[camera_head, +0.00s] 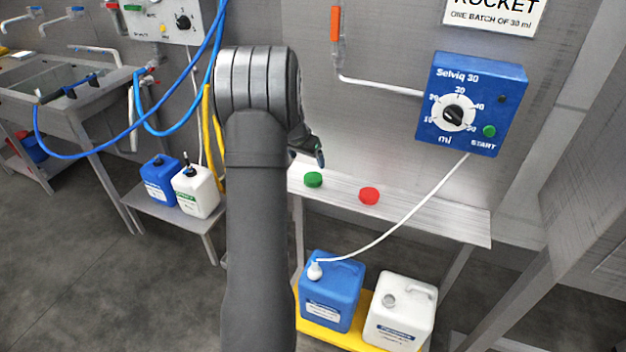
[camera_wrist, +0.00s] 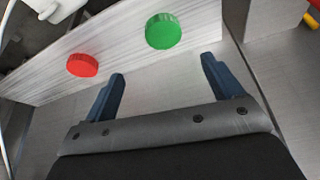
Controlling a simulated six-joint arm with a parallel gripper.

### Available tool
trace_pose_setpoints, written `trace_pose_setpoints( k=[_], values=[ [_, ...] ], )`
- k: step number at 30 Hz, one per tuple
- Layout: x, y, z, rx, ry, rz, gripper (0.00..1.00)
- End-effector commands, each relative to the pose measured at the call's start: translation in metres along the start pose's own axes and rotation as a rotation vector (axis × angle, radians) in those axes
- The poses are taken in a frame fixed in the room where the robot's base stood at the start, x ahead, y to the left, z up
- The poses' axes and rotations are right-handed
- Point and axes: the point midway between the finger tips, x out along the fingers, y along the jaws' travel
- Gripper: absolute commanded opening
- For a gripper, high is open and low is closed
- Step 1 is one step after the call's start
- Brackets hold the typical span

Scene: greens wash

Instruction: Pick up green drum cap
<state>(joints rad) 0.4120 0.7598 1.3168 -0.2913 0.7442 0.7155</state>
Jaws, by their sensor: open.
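The green drum cap (camera_head: 313,179) lies on a narrow metal shelf (camera_head: 440,220), left of a red cap (camera_head: 369,195). In the wrist view the green cap (camera_wrist: 162,31) is ahead of my open fingers, between their lines and apart from them. My gripper (camera_wrist: 165,80) is open with nothing between its fingers. In the head view my gripper (camera_head: 321,160) is mostly hidden behind my arm, with a fingertip showing just above the green cap. The red cap (camera_wrist: 82,65) is left of the green one in the wrist view, beyond the left finger.
A blue dosing box (camera_head: 470,103) is on the wall above the shelf. Its white hose runs down past the shelf's front to a blue drum (camera_head: 331,290). An open white drum (camera_head: 400,312) stands beside it on a yellow tray (camera_head: 345,338). The shelf right of the red cap is bare.

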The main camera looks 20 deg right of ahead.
Motion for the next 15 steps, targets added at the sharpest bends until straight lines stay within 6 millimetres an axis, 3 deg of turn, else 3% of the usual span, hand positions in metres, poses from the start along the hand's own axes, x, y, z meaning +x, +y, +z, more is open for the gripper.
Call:
trace_pose_setpoints(
  k=[7, 15],
  values=[
    [0.051, 0.000, 0.001, -0.001, -0.002, 0.001, 0.85],
    [0.071, -0.001, 0.000, -0.001, 0.001, -0.001, 0.85]
  ],
)
